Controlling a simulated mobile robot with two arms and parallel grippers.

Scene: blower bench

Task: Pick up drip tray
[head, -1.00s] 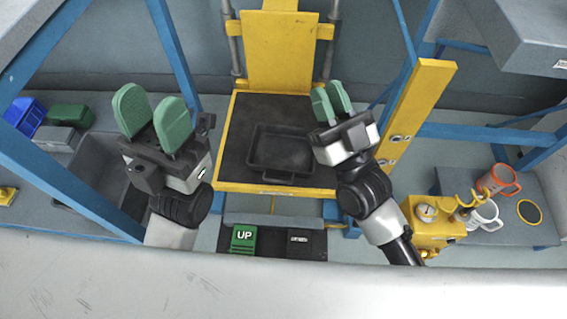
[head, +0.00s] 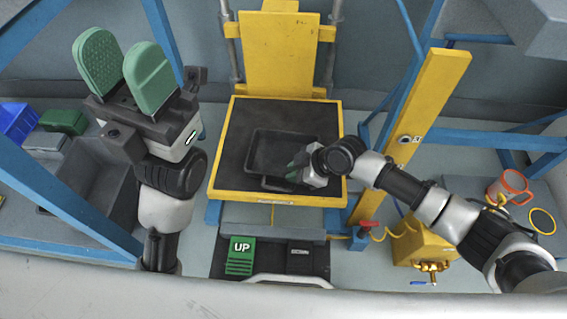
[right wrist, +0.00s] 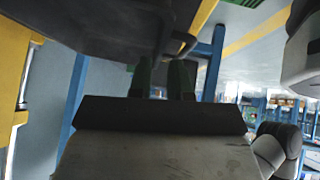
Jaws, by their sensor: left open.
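The drip tray (head: 268,150), a black shallow rectangular tray, lies on the dark top of the yellow-framed lift table (head: 240,195). A handle shows at its front edge, and a dark rim and handle (right wrist: 188,43) also show in the right wrist view. My right gripper (head: 297,170) is low at the tray's front right corner, partly covering it. In the right wrist view its green fingers (right wrist: 166,78) stand apart with a gap between them, just below the handle. Whether they touch the tray is unclear. My left gripper (head: 122,80) is open and empty, raised at the left.
A yellow post (head: 430,110) and blue frame bars flank the lift table. A green UP pedal (head: 240,255) is on the floor in front. A yellow pump unit (head: 425,240) and an orange mug (head: 508,187) are at right; blue and green bins (head: 62,122) are at left.

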